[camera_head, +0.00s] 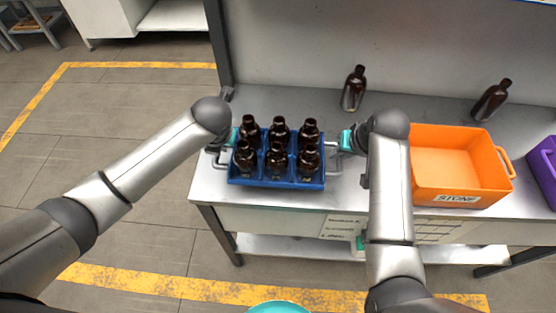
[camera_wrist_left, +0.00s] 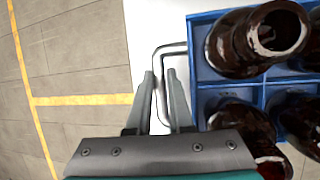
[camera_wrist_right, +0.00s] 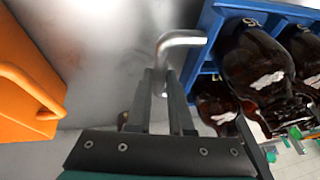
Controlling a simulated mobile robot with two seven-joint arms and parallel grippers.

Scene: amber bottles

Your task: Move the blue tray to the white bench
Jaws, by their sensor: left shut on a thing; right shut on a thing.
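The blue tray (camera_head: 277,182) sits on a grey metal bench (camera_head: 345,203) in the head view, with several amber bottles (camera_head: 278,160) standing in its compartments. A metal handle sticks out at each end. My left gripper (camera_wrist_left: 163,75) is shut on the tray's left handle (camera_wrist_left: 172,47), seen in the left wrist view. My right gripper (camera_wrist_right: 161,78) is shut on the right handle (camera_wrist_right: 180,38), seen in the right wrist view. The tray looks level; whether it touches the bench is hard to tell. I cannot pick out a separate white bench with certainty.
An orange bin (camera_head: 452,165) labelled "STONE" stands right of my right arm, with a purple bin (camera_head: 543,165) beyond. Two loose amber bottles (camera_head: 354,88) (camera_head: 491,100) stand at the back. A white unit (camera_head: 110,18) is at the far upper left. Open floor (camera_head: 120,105) lies left.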

